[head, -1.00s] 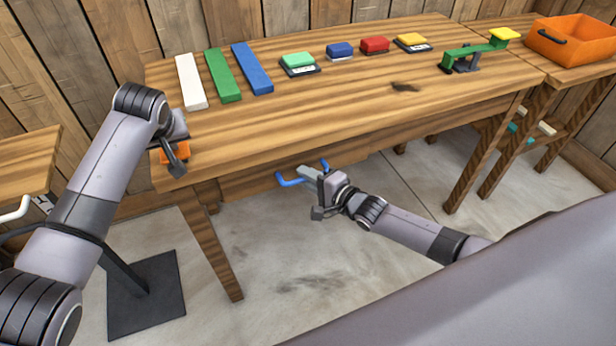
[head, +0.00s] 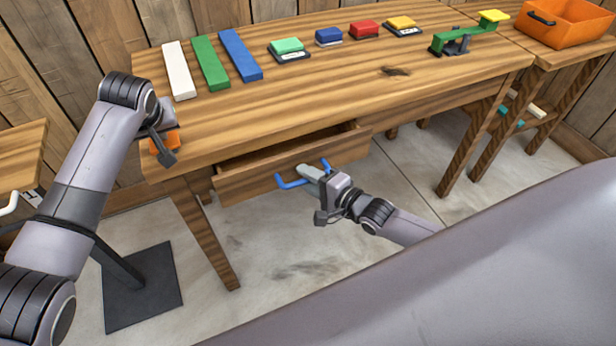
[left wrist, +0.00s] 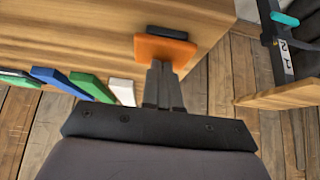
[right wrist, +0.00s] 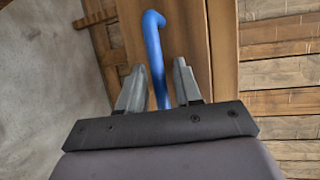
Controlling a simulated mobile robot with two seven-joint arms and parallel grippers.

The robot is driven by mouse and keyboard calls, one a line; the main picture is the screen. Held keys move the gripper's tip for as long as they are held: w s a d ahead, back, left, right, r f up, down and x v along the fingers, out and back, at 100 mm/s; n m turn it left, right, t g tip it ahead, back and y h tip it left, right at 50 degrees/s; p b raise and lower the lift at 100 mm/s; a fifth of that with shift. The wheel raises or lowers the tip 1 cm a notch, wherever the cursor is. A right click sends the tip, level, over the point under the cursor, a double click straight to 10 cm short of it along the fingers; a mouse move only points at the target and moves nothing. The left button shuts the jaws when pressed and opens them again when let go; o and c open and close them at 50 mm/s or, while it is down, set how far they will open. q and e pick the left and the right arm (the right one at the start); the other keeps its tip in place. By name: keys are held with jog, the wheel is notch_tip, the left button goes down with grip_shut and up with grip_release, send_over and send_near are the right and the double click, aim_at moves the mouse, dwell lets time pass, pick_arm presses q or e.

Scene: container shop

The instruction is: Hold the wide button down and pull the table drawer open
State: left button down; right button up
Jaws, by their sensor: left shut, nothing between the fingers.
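The wide orange button (head: 170,138) is at the table's left front corner, partly hidden by my left gripper (head: 160,130). In the left wrist view, my shut, empty left gripper (left wrist: 160,70) has its fingertips against the orange button (left wrist: 178,50). How far the button is pressed cannot be told. The table drawer (head: 240,183) stands partly open, its inside showing below the tabletop. My right gripper (head: 312,174) is at its blue handle (head: 287,184). In the right wrist view, the open fingers (right wrist: 160,68) are on either side of the blue handle (right wrist: 153,24), with gaps showing.
White, green and blue bars and several coloured buttons (head: 288,46) are on the table (head: 330,90). A green lever with a yellow pad (head: 493,16) is at the right. An orange crate (head: 570,26) stands on the side table. The floor before the drawer is clear.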

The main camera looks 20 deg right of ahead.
pick_arm(q)
jog(key=shift+f, duration=0.2)
pick_arm(e)
jog(key=v, duration=1.2)
pick_arm(q)
jog(key=shift+r, duration=0.15)
pick_arm(e)
jog(key=shift+r, duration=0.2)
pick_arm(q)
notch_tip(320, 180, up, 7)
jog(key=p, duration=0.7)
jog(key=shift+p, duration=0.4)
pick_arm(e)
notch_tip(320, 180, up, 8)
jog(key=shift+f, duration=0.2)
